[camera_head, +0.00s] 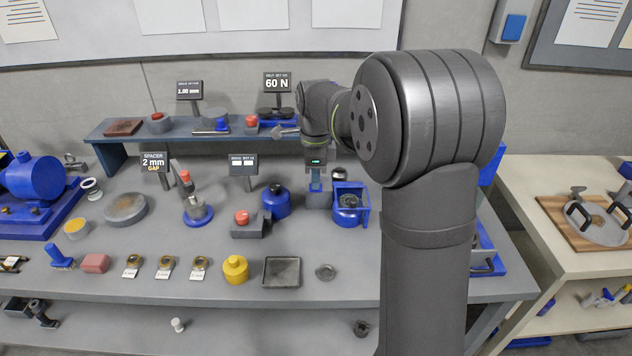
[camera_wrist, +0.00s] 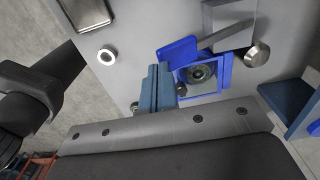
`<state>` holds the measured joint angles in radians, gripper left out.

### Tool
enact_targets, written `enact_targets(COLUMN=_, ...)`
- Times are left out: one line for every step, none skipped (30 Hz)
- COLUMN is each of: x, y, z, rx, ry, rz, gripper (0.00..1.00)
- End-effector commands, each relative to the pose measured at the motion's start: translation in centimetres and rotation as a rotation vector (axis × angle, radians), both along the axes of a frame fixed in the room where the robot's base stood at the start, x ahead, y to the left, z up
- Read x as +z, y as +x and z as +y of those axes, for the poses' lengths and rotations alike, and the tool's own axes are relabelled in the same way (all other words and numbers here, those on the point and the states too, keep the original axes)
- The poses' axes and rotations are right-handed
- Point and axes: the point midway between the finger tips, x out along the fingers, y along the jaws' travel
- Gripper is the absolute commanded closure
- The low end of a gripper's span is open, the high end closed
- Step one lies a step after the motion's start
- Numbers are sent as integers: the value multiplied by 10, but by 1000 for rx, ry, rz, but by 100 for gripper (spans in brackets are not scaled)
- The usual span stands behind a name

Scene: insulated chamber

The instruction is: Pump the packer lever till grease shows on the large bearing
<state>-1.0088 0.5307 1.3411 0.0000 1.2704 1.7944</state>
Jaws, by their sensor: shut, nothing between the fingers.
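A blue-framed fixture (camera_head: 361,212) stands on the bench near the middle, just right of my gripper. In the wrist view the blue frame (camera_wrist: 226,72) surrounds a round metal bearing-like part (camera_wrist: 201,72). A grey bar (camera_wrist: 226,35) and a round metal knob (camera_wrist: 256,54) lie beside it; I cannot tell whether either is the packer lever. I make out no grease on the round part. My gripper (camera_head: 316,184) points down beside the fixture. Its blue fingers (camera_wrist: 157,88) are shut together and hold nothing. Whether they touch the fixture is unclear.
A blue pot (camera_head: 276,202) and a grey block with a red button (camera_head: 242,219) stand to the left. A raised shelf (camera_head: 180,133) runs behind. My arm hides the bench's right part.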

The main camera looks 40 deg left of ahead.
Motion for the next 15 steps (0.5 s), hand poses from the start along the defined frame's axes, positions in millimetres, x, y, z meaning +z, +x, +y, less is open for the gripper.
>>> enact_targets(x=0, y=0, z=0, rx=0, ry=0, rz=0, gripper=100)
enact_targets(x=0, y=0, z=0, rx=0, ry=0, rz=0, gripper=100)
enact_targets(x=0, y=0, z=0, rx=0, ry=0, rz=0, gripper=100)
enact_targets(x=1, y=0, z=0, rx=0, ry=1, rz=-1, gripper=100)
enact_targets(x=3, y=0, z=0, rx=0, ry=1, rz=-1, gripper=100)
enact_targets(x=5, y=0, z=0, rx=0, ry=2, rz=-1, gripper=100)
enact_targets(x=8, y=0, z=1, rx=0, ry=3, rz=-1, gripper=100)
enact_targets(x=11, y=0, z=1, rx=0, ry=4, rz=-2, gripper=100)
enact_targets(x=16, y=0, z=1, rx=0, ry=3, rz=-1, gripper=100)
enact_targets(x=19, y=0, z=1, rx=0, ry=3, rz=-1, gripper=100)
enact_targets(x=21, y=0, z=1, rx=0, ry=4, rz=-2, gripper=100)
enact_targets(x=25, y=0, z=0, rx=0, ry=3, rz=-1, gripper=100)
enact_targets(x=28, y=0, z=0, rx=0, ry=2, rz=-1, gripper=100)
enact_targets(x=31, y=0, z=1, rx=0, ry=3, rz=-1, gripper=100)
enact_targets(x=35, y=0, z=1, rx=0, ry=3, rz=-1, gripper=100)
